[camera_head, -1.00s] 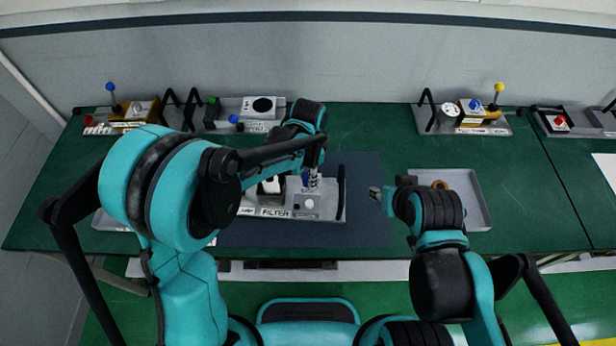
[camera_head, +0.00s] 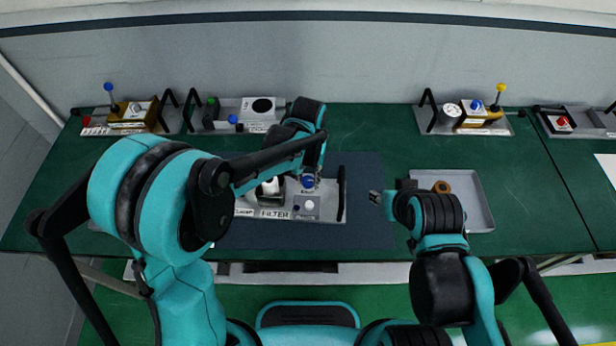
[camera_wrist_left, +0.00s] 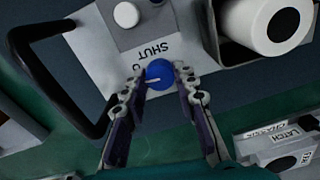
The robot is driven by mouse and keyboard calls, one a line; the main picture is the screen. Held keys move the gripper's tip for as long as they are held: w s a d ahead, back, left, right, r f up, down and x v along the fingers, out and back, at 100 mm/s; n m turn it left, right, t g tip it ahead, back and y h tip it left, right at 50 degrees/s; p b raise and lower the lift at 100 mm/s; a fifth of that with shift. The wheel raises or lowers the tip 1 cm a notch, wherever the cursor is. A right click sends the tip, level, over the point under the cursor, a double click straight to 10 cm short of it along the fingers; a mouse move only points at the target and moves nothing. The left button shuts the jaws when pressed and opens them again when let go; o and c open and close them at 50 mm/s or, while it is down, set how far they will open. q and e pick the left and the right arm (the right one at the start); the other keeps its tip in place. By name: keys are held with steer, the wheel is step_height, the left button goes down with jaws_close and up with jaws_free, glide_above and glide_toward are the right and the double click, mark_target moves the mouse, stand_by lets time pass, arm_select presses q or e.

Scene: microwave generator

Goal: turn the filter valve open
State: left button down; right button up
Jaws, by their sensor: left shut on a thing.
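The filter module, a grey tray labelled FILTER (camera_head: 275,214), lies on the dark mat in the head view. Its blue round valve knob (camera_head: 308,181) stands behind a white button (camera_head: 309,205). In the left wrist view the blue knob (camera_wrist_left: 159,74) carries a pale pointer line, and the word SHUT is printed beside it. My left gripper (camera_wrist_left: 162,80) has a finger on each side of the knob and is shut on it. In the head view its fingers are largely hidden behind the arm. My right gripper (camera_head: 376,197) hovers right of the module; its opening is too small to judge.
A black handle (camera_head: 341,194) rises at the module's right end, and a white cylinder (camera_head: 270,187) stands left of the valve. A grey tray (camera_head: 478,205) with a brown ring (camera_head: 441,187) lies at right. Other modules line the back of the green table.

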mark_target(308, 180)
arm_select(q)
steer(key=shift+n, duration=0.6)
steer(key=c, duration=1.2)
jaws_free()
step_height(308, 180, up, 12)
